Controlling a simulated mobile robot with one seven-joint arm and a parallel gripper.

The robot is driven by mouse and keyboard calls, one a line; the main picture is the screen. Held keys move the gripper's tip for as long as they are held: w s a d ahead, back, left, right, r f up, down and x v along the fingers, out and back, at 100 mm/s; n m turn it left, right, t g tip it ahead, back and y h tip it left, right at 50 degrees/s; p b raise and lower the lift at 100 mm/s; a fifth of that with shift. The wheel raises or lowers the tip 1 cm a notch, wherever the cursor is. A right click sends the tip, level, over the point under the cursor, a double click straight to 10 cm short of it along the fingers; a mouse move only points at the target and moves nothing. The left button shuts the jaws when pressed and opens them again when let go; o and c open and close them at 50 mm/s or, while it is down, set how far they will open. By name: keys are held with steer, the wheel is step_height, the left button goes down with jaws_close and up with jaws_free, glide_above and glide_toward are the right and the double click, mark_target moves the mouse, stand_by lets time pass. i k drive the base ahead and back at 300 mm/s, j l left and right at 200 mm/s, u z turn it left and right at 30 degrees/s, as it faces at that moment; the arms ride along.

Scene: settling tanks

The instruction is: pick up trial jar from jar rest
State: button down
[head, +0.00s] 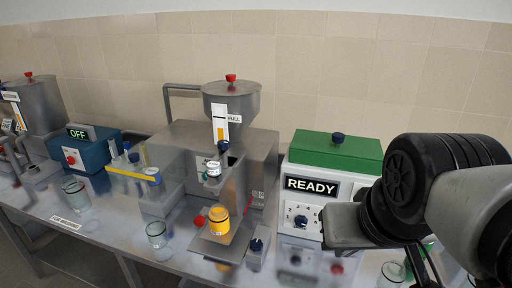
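Several jars are in the head view, and I cannot tell which is the trial jar. A clear glass jar (157,235) stands on the bench at the front, left of the dosing machine. Another clear jar (75,193) stands further left. A jar with yellow-orange contents (219,220) stands on the dosing machine's plate below its spout. A clear glass jar (393,272) is at the bottom right, close to my arm. My gripper (424,268) is at the lower right, partly hidden by my arm and cut off by the frame; its opening is not clear. No jar rest can be made out for certain.
The dosing machine (250,150) with a "FULL" hopper (231,101) stands mid-bench. A white and green unit reading "READY" (312,186) stands to its right. A blue box reading "OFF" (78,133) is at the left. The bench (115,225) is clear between the left jars.

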mark_target(219, 216)
steer(key=i+j+z, duration=0.1)
steer(key=j+z, duration=0.15)
steer(key=j, duration=0.4)
steer(key=j+z, duration=0.2)
steer(key=j, duration=0.5)
steer(key=i, duration=0.05)
